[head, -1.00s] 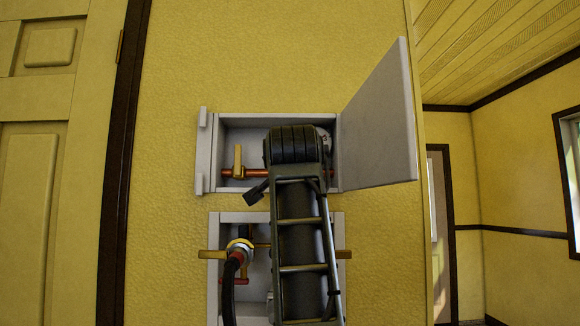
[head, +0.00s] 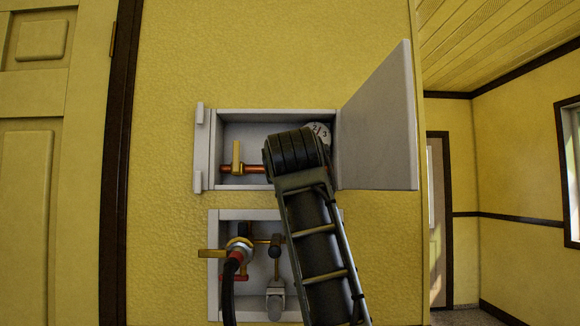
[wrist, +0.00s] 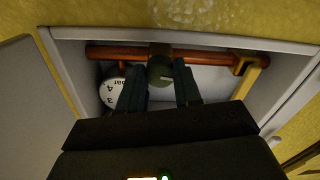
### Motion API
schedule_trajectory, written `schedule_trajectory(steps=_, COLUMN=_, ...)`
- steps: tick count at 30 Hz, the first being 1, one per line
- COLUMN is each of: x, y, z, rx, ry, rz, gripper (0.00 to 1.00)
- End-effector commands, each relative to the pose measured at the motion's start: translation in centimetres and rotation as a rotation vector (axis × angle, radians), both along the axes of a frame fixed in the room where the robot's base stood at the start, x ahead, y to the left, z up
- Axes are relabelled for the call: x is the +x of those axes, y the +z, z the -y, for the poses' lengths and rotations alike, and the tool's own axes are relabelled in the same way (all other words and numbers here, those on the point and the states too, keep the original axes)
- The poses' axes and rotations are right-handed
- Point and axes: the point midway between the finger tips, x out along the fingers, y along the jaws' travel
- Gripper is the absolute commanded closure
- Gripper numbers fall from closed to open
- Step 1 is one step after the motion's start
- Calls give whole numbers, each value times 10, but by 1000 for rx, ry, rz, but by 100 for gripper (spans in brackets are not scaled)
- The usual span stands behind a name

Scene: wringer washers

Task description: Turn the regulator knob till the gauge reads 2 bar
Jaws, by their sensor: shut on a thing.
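The regulator knob (wrist: 160,70) is a dark green round piece on the copper pipe, seen in the wrist view. My gripper (wrist: 157,78) has its two dark fingers on either side of it and is shut on it. In the head view my arm hides the knob. The gauge (head: 318,132) is a white round dial at the right end of the upper box, partly behind my wrist; a 2 and a 3 show on it. In the wrist view the gauge (wrist: 112,94) shows "bar", 4 and 3, partly behind a finger. I cannot make out its needle.
The grey box door (head: 378,120) stands open to the right. A yellow lever valve (head: 236,160) sits on the copper pipe (head: 256,169) at left. A lower box (head: 213,290) holds valves and a black hose (head: 229,290).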

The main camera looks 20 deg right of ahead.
Motion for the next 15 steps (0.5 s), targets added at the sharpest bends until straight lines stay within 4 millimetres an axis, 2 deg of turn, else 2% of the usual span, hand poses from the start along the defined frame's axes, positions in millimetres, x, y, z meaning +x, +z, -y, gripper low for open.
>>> schedule_trajectory(steps=6, x=0, y=-2, z=1, rx=-101, ry=-1, rz=-38, gripper=97)
schedule_trajectory(steps=15, x=0, y=-2, z=0, rx=-159, ry=0, rz=-57, gripper=97)
